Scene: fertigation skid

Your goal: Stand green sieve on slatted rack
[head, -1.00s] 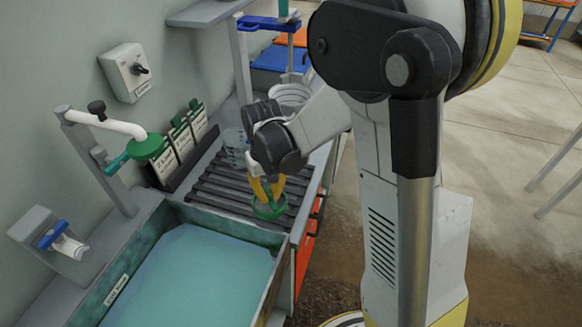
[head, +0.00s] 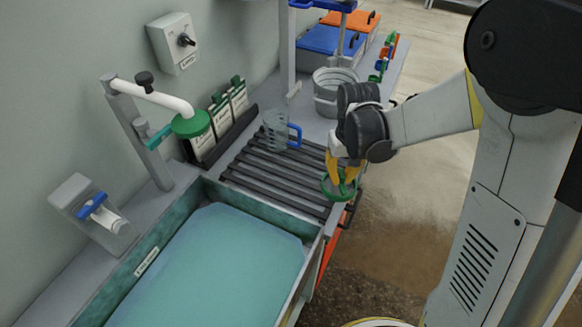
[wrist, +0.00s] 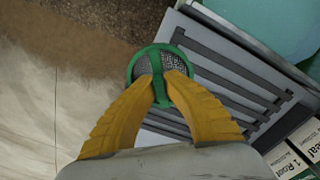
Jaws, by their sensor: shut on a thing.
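The green sieve (head: 338,186) is a green ring with grey mesh and a green bar across it. My gripper (head: 344,170) has its yellow fingers shut on that bar. In the wrist view the sieve (wrist: 135,70) shows beyond the fingertips of my gripper (wrist: 160,92). The slatted rack (head: 270,180) is a set of dark bars beside the basin. The sieve is at the rack's right edge, partly past it over the floor side. I cannot tell whether it touches the rack.
A clear jug (head: 275,131) with a blue handle stands at the rack's back. A water-filled basin (head: 205,275) lies in front. A grey bucket (head: 332,92) stands behind the gripper. Seed packets (head: 222,115) line the wall. Most of the rack's middle is clear.

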